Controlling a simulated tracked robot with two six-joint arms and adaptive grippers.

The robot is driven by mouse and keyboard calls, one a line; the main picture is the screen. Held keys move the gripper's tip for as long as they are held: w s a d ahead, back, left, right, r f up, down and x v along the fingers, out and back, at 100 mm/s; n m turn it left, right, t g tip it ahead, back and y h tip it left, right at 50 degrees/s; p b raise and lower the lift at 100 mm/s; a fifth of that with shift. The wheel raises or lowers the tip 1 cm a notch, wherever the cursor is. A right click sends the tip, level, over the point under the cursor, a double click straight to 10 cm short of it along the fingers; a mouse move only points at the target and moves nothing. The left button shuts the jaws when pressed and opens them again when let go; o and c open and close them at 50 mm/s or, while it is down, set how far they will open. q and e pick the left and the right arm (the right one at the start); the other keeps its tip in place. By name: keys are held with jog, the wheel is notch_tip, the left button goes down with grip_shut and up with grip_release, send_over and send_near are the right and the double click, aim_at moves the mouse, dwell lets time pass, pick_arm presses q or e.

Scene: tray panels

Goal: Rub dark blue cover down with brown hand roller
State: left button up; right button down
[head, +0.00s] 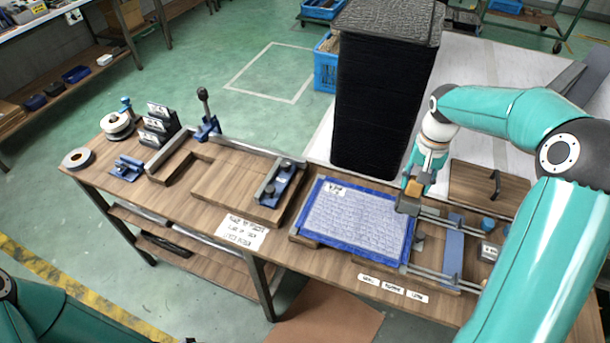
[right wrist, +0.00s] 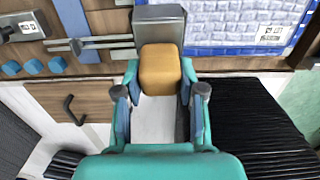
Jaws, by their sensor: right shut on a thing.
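The dark blue cover (head: 355,218) lies flat on the bench, with a blue border, a pale crinkled middle and a small white label. It also shows in the right wrist view (right wrist: 225,30). My right gripper (head: 414,184) is shut on the hand roller, whose brown handle (right wrist: 160,70) sits between the fingers. The roller's grey head (right wrist: 158,28) is at the cover's far right corner. I cannot tell whether it touches the cover. Part of my left arm shows at the bottom left; its gripper is out of view.
Metal rails with a blue crossbar (head: 453,250) stand right of the cover. A wooden panel with a black handle (head: 490,188) lies behind them. A tall black stack (head: 385,100) rises behind the bench. A wooden fixture with a blue clamp (head: 278,183) is on the left.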

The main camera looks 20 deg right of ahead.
notch_tip(320, 180, up, 2)
jog(key=shift+d+r+p, duration=0.1)
jog(key=shift+p, duration=0.45)
jog(key=shift+r+p, duration=0.65)
jog(key=shift+r, duration=0.25)
